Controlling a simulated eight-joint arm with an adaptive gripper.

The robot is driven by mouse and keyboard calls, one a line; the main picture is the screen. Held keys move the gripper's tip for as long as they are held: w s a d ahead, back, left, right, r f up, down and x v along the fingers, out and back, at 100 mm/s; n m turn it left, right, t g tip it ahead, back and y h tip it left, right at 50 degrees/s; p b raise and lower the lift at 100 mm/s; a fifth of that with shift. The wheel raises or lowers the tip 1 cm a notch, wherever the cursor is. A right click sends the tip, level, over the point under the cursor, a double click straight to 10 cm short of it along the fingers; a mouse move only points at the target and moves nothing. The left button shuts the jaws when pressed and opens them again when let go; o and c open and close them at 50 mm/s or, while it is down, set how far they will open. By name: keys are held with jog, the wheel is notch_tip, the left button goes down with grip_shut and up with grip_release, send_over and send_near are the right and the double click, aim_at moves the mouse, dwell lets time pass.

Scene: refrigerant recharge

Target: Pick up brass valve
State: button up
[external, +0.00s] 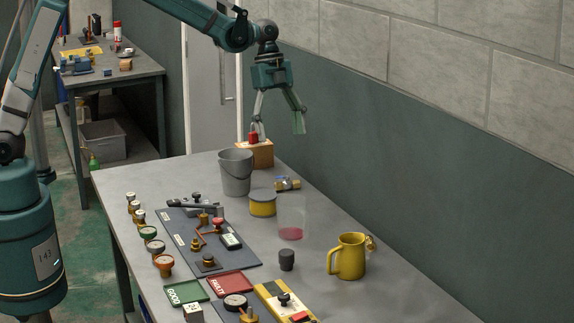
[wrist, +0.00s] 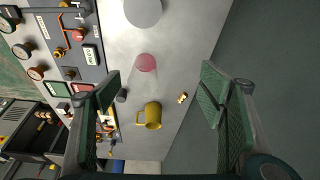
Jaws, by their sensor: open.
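A small brass fitting (external: 371,243) stands just behind the yellow mug, partly hidden by it; in the wrist view the brass fitting (wrist: 182,97) lies apart from the mug, on its right. A second brass piece with a blue part (external: 288,184) lies beyond the yellow tin. I cannot tell for sure which is the brass valve. My gripper (external: 278,130) is open and empty, high above the table, fingers pointing down. In the wrist view its fingers (wrist: 160,92) stand wide apart, with the brass fitting and mug seen between them.
The yellow mug (external: 351,257), a clear vessel with pink liquid (external: 291,233), a dark cup (external: 287,260), yellow tin (external: 262,204), grey bucket (external: 235,172) and wooden block (external: 259,154) stand on the table. Gauges and panels fill its left side. A wall runs along the right.

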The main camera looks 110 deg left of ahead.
jog(key=s+a+f+m, duration=0.1)
jog(key=s+a+f, duration=0.1)
jog(key=a+f, duration=0.75)
jog(key=m+h, duration=0.2)
send_over(287, 177)
jog(key=s+a, duration=0.2)
jog(key=a, duration=0.1)
notch_tip(287, 177, down, 7)
jog(key=shift+w+d+r, duration=0.15)
jog(key=shift+w+d, duration=0.05)
jog(key=shift+x, duration=1.3)
jog(key=shift+a+x, duration=0.15)
jog(key=shift+x, duration=1.15)
jog(key=shift+a+x, duration=0.1)
jog(key=shift+x, duration=1.2)
jog(key=shift+s, duration=0.15)
jog(key=c, duration=1.1)
